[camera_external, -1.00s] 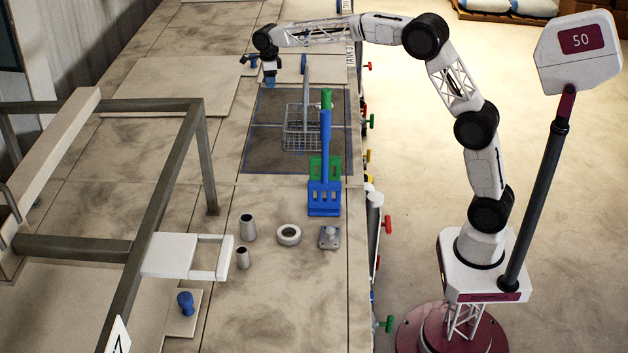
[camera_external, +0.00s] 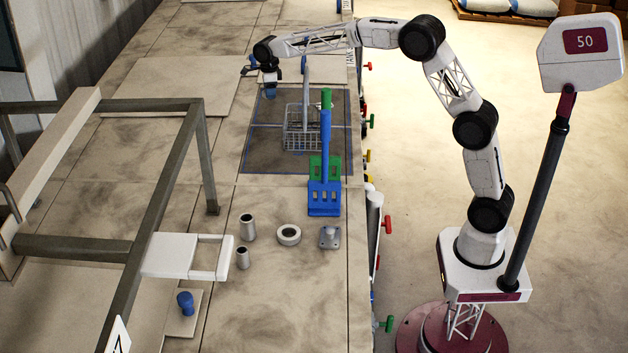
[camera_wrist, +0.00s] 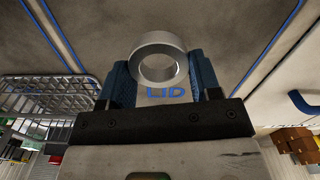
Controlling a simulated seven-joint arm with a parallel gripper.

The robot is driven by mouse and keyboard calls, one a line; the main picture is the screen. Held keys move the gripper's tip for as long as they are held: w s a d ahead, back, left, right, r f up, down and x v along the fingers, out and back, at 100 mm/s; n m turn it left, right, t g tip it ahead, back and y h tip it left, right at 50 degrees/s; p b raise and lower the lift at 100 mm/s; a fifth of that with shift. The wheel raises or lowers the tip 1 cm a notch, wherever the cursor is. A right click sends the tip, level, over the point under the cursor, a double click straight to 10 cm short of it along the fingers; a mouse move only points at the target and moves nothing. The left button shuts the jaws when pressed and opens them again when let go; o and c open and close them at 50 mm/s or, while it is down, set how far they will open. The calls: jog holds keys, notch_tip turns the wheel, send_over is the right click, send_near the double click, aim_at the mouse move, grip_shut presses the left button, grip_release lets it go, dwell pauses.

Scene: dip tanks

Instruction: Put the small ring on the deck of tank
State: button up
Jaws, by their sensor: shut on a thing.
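A grey metal ring (camera_wrist: 138,62) sits between the blue fingers of my gripper (camera_wrist: 158,75) in the wrist view, and the gripper is shut on it. Behind it is a pale surface with blue "LID" lettering (camera_wrist: 166,92). In the external view my gripper (camera_external: 270,91) points down near the far left corner of the dark, blue-edged panel (camera_external: 265,150). The ring is too small to make out there. I cannot tell how high the ring is above the surface, or which tank's deck this is.
A wire basket (camera_external: 300,130) stands on the dark panel, right of my gripper. Nearer are blue (camera_external: 324,199) and green (camera_external: 316,166) tools, a thick white ring (camera_external: 288,235), metal cylinders (camera_external: 248,227) and a metal frame (camera_external: 165,200). The deck left of my gripper is clear.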

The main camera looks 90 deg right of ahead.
aim_at(271, 107)
jog(key=shift+f, duration=2.5)
jog(key=shift+f, duration=0.15)
jog(key=o, duration=0.9)
notch_tip(271, 107, up, 12)
jog(key=shift+r, duration=0.15)
jog(key=shift+r, duration=0.1)
